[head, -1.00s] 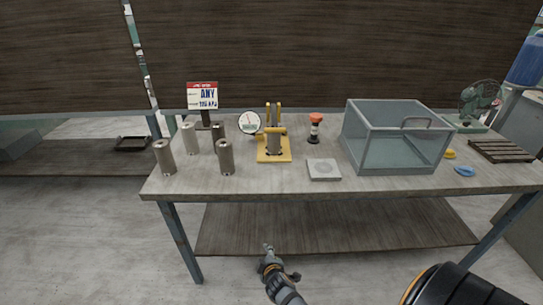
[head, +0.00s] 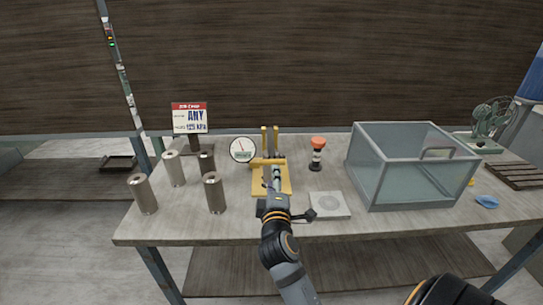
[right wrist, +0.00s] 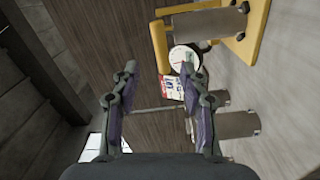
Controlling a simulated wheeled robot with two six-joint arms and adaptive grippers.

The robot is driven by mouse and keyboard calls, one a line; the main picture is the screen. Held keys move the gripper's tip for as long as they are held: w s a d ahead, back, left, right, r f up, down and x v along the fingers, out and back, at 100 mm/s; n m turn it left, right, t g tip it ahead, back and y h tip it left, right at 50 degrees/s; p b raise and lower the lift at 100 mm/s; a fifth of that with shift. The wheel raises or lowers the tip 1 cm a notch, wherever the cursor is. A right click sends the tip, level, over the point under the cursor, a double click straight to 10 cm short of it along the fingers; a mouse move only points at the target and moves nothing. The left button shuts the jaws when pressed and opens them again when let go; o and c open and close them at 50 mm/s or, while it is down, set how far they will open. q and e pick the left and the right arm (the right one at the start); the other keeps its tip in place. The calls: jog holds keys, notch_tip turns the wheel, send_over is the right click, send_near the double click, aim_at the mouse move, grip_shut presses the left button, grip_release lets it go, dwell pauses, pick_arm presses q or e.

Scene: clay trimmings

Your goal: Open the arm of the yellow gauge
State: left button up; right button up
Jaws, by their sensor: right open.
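The yellow gauge stands mid-table, with its base plate (head: 290,176) on the tabletop, upright posts (head: 270,138) behind and a round white dial (head: 242,150) at its left. A yellow bar (head: 262,161) lies level across its front. My right gripper (head: 275,180) is in front of the gauge and hides part of it, so I cannot tell if they touch. In the right wrist view this gripper (right wrist: 159,70) is open and empty. There the yellow frame (right wrist: 257,28) is up and right of the fingers, with a grey cylinder (right wrist: 210,23) in it. My left gripper is out of view.
Several grey cylinders (head: 215,194) stand left of the gauge, before a sign (head: 189,118). A red-topped device (head: 317,154), a flat square plate (head: 329,204) and a glass box (head: 412,165) are on the right. The table's front edge runs below my right gripper.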

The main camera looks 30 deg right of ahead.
aim_at(272, 158)
jog(key=x, duration=0.4)
jog(key=shift+w+d+r+p, duration=0.1)
jog(key=shift+w+d+p, duration=0.05)
jog(key=shift+w+p, duration=0.2)
jog(key=p+x, duration=0.1)
jog(key=x, duration=0.4)
jog(key=shift+w, duration=0.1)
jog(key=shift+w+d, duration=0.1)
jog(key=shift+w, duration=0.05)
jog(key=shift+d+f, duration=0.1)
jog(key=shift+f, duration=0.15)
jog(key=c, duration=0.5)
grip_shut()
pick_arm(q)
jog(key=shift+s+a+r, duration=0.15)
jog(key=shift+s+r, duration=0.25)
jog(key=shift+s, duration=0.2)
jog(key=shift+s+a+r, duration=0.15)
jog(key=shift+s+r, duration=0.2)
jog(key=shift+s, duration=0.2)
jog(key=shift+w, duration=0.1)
